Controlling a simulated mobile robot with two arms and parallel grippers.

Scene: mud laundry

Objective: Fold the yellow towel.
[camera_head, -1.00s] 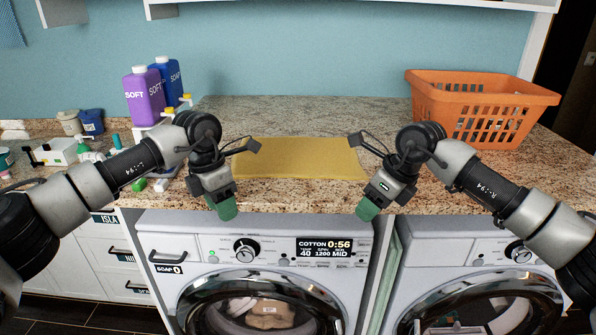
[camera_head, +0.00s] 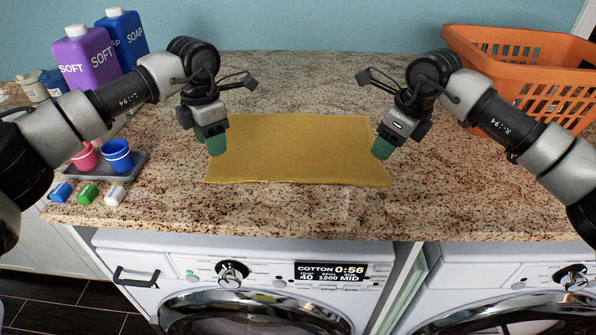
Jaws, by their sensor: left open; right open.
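The yellow towel (camera_head: 300,150) lies flat and spread out on the speckled stone counter, as a wide rectangle near the front edge. My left gripper (camera_head: 216,147) is over the towel's left edge, open, with its green fingertips pointing down. My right gripper (camera_head: 382,148) is at the towel's right edge, open, with its green fingertips pointing down. Neither gripper holds anything. I cannot tell whether the fingertips touch the cloth. Small parts of the towel's left and right edges are hidden behind the grippers.
An orange basket (camera_head: 520,62) stands at the back right of the counter (camera_head: 300,210). Purple (camera_head: 85,58) and blue (camera_head: 126,32) bottles stand at the back left. The counter behind the towel is clear.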

